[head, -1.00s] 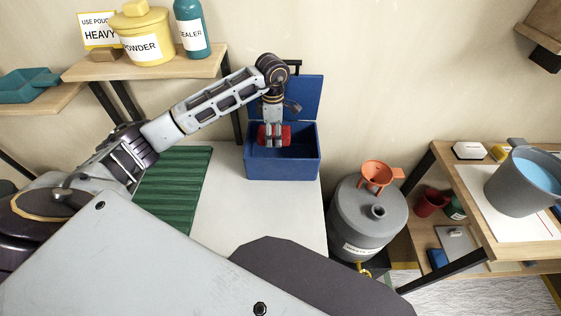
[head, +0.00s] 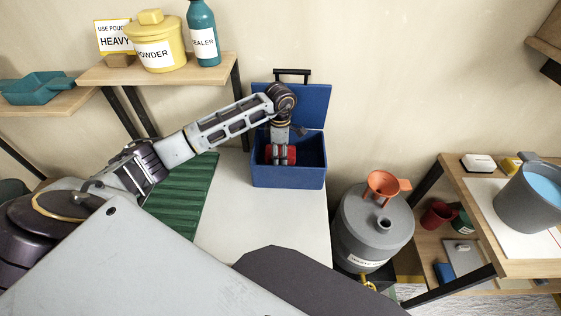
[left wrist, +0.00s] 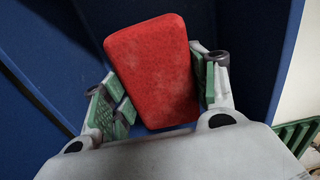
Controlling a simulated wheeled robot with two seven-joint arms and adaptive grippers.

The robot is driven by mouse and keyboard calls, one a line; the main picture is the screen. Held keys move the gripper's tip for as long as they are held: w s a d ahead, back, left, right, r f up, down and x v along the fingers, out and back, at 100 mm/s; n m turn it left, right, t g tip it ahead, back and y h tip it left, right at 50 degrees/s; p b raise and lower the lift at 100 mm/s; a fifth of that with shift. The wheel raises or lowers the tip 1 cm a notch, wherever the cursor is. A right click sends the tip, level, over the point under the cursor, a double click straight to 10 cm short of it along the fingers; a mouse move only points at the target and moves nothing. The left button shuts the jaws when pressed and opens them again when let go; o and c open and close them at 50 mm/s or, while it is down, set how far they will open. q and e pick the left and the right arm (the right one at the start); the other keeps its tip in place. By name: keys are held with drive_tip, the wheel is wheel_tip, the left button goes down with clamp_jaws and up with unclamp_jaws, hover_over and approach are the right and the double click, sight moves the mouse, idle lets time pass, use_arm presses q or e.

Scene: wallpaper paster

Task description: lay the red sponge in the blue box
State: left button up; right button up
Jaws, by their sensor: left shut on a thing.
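The red sponge (left wrist: 155,72) is between the green-padded fingers of my left gripper (left wrist: 160,100) in the left wrist view. In the head view the sponge (head: 290,155) shows on both sides of the gripper (head: 280,157), inside the open blue box (head: 290,178). The box stands on the white table with its lid (head: 308,105) raised at the back. My left gripper is shut on the sponge, low in the box's left part. Whether the sponge touches the box floor cannot be told. My right gripper is not in view.
A green ribbed mat (head: 185,190) lies left of the box on the white table (head: 240,215). A shelf with a yellow powder pot (head: 155,45) and a teal bottle (head: 203,35) is behind my arm. A grey tank (head: 372,230) with an orange funnel (head: 385,186) stands at right.

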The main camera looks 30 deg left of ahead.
use_arm(q)
drive_tip(key=shift+f, duration=0.3)
drive_tip(key=shift+f, duration=1.9)
drive_tip(key=shift+f, duration=0.1)
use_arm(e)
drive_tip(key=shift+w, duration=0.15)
use_arm(q)
drive_tip(key=o, duration=1.1)
drive_tip(key=shift+c, duration=0.2)
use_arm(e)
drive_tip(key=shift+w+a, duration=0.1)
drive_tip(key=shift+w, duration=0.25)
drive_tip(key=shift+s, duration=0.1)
